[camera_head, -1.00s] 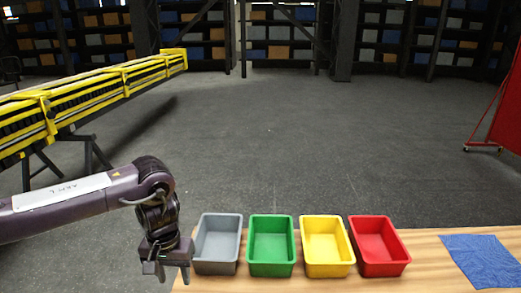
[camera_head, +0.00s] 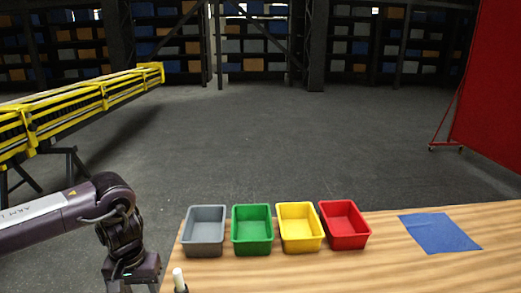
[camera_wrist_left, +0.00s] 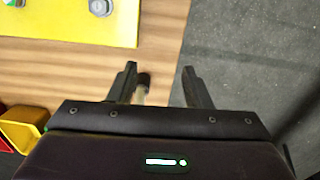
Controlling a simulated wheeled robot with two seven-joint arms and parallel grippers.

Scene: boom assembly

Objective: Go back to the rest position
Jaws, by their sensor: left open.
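My left arm comes in from the left of the head view, beside the left end of the wooden table (camera_head: 400,275). Its gripper fingers fall below the head picture. In the left wrist view my left gripper (camera_wrist_left: 160,72) has its two fingers apart over the table's edge, with grey floor under the right finger. A small cylinder with a dark end (camera_wrist_left: 142,88) shows beside the left finger; I cannot tell whether they touch. A white-tipped object (camera_head: 178,278) stands at the table's left edge in the head view. My right gripper is not in view.
Grey (camera_head: 205,248), green (camera_head: 252,248), yellow (camera_head: 301,245) and red (camera_head: 346,241) bins stand in a row. A blue cloth (camera_head: 438,233) lies right of them. A yellow mat (camera_wrist_left: 60,25) holds round grey parts. A yellow boom (camera_head: 70,102) stands left, a red panel (camera_head: 490,90) right.

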